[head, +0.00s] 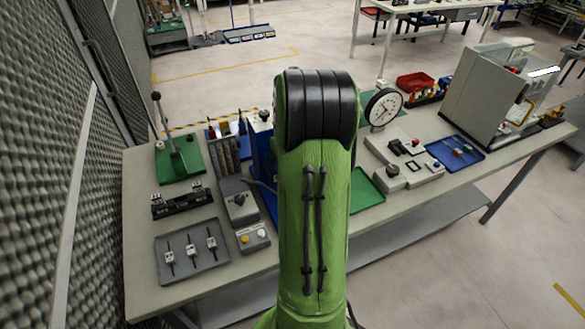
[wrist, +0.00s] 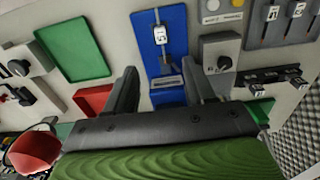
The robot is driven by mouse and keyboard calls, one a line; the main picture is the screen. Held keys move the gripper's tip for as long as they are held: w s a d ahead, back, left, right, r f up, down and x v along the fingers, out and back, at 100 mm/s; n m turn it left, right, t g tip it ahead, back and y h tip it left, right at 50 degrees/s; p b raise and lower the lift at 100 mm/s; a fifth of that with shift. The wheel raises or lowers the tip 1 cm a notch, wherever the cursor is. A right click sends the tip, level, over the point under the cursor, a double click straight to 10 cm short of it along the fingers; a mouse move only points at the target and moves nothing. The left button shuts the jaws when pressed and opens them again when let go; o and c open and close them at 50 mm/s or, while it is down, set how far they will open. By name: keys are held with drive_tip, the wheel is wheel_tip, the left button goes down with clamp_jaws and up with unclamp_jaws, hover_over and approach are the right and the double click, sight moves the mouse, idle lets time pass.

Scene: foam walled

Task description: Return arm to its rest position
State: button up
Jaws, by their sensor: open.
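My gripper (wrist: 160,92) shows in the wrist view with its two dark fingers spread apart and nothing between them. It is above the bench, over a blue plate (wrist: 176,48) that carries a small white-labelled part (wrist: 161,36). In the head view my green arm rises through the middle and bends away at a black joint. My gripper is hidden behind it there.
The workbench (head: 140,225) holds a grey tray (head: 190,275) with several small parts, a green-based lever press (head: 180,160), a dial gauge (head: 383,107), a blue tray (head: 455,152) and a grey machine (head: 475,95). A mesh wall (head: 35,200) stands close on the left. Open floor lies at right.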

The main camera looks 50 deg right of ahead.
idle(0.5)
drive_tip(key=w+a+r+n+t+h, duration=0.1)
drive_tip(key=w+a+r+n, duration=0.15)
drive_tip(key=a+r, duration=0.6)
drive_tip(key=s+a+r+n+t, duration=0.1)
drive_tip(key=s+a, duration=0.2)
drive_tip(key=a, duration=0.4)
drive_tip(key=s+a+r+n+t, duration=0.1)
drive_tip(key=s+a, duration=0.3)
drive_tip(key=a, duration=0.4)
drive_tip(key=s+a+r+n+t+y, duration=0.1)
drive_tip(key=s+a+t, duration=0.1)
drive_tip(key=s+a, duration=0.2)
drive_tip(key=a, duration=0.3)
drive_tip(key=shift+a+r+n+t, duration=0.15)
drive_tip(key=shift+r+n+t, duration=0.05)
drive_tip(key=shift+n+t, duration=0.15)
